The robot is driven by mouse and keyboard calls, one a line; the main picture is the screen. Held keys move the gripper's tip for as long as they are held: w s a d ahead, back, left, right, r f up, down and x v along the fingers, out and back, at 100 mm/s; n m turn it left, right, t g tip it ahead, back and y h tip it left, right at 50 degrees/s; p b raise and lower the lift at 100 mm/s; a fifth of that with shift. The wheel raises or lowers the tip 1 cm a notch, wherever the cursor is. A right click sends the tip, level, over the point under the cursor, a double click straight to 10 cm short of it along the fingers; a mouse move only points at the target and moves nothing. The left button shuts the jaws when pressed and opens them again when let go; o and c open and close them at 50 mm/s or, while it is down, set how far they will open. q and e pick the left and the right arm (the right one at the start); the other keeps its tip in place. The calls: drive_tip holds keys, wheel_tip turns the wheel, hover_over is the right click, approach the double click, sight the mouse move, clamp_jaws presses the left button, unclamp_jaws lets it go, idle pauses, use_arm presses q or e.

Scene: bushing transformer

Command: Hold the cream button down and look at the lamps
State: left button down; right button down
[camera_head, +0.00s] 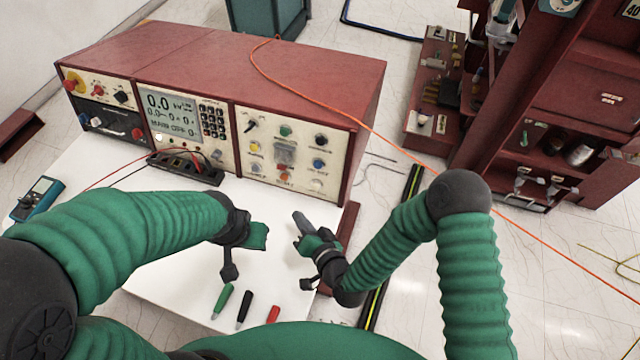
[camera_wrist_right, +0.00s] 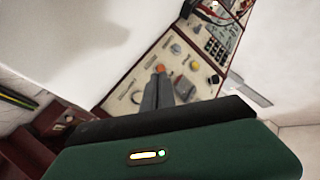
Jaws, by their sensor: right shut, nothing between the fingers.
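A cream round button (camera_head: 316,184) sits at the lower right of the cabinet's right-hand panel (camera_head: 270,165). Another pale round piece (camera_head: 254,168) is at that panel's lower left. Green, yellow, blue and orange round pieces share the panel; I cannot tell which are lamps. My right gripper (camera_head: 299,219) is shut and empty, in front of and below the panel. In the right wrist view its closed fingers (camera_wrist_right: 158,88) point at the panel and hide part of it; contact is not clear. My left gripper (camera_head: 262,236) is left of the right one; its jaws are unclear.
A red cabinet (camera_head: 300,70) stands on the white table (camera_head: 180,240). Green, black and red probes (camera_head: 244,308) lie at the front. A black terminal block (camera_head: 187,165) with leads is in front of the cabinet. An orange cable (camera_head: 400,148) runs over the cabinet top and right.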

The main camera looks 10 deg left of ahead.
sight(316, 186)
drive_tip(key=shift+w+d+f, duration=0.15)
drive_tip(key=shift+w+d, duration=0.15)
drive_tip(key=shift+w, duration=0.05)
drive_tip(key=w+b, duration=0.1)
drive_tip(key=w, duration=0.1)
drive_tip(key=w+f+b, duration=0.1)
drive_tip(key=w, duration=0.2)
drive_tip(key=w+d+f, duration=0.1)
drive_tip(key=w, duration=0.1)
drive_tip(key=shift+w+d+b, duration=0.1)
drive_tip(key=shift+w+b, duration=0.05)
drive_tip(key=shift+b, duration=0.25)
drive_tip(key=shift+w+d, duration=0.15)
drive_tip(key=shift+w, duration=0.15)
drive_tip(key=shift+r, duration=0.1)
drive_tip(key=shift+w, duration=0.1)
idle(1.0)
drive_tip(key=shift+w+d, duration=0.1)
drive_tip(key=shift+w, duration=0.15)
drive_tip(key=shift+w+d+b, duration=0.1)
drive_tip(key=shift+w+b, duration=0.3)
drive_tip(key=shift+w, duration=0.05)
idle(1.1)
